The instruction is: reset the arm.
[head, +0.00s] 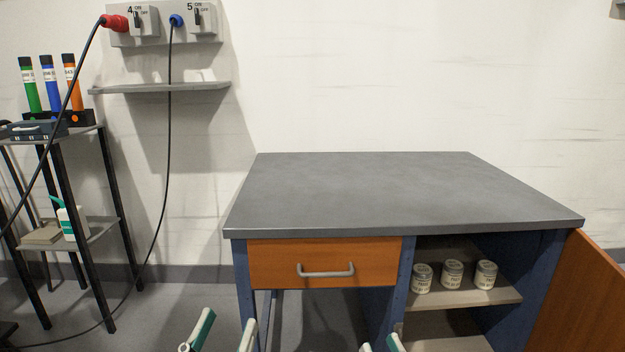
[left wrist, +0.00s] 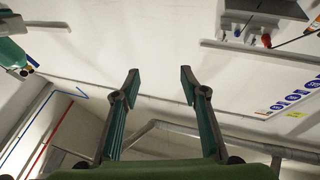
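My left gripper (head: 228,322) shows at the bottom of the head view, in front of the desk's left leg. Its two green and grey fingers stand apart with nothing between them. In the left wrist view the same gripper (left wrist: 160,76) is open and empty, with its fingers pointing toward the white wall. My right gripper (head: 379,344) is at the bottom edge of the head view, to the right of the left one. Only its two fingertips show, apart, with nothing visible between them. The rest of both arms is out of the head view.
A grey-topped desk (head: 380,190) with a closed drawer (head: 325,262) stands ahead, its top clear. Its right cupboard door (head: 590,295) is open, showing three jars (head: 452,274). A shelf rack (head: 75,235) with bottles stands left. Plugged cables (head: 168,150) hang from wall sockets.

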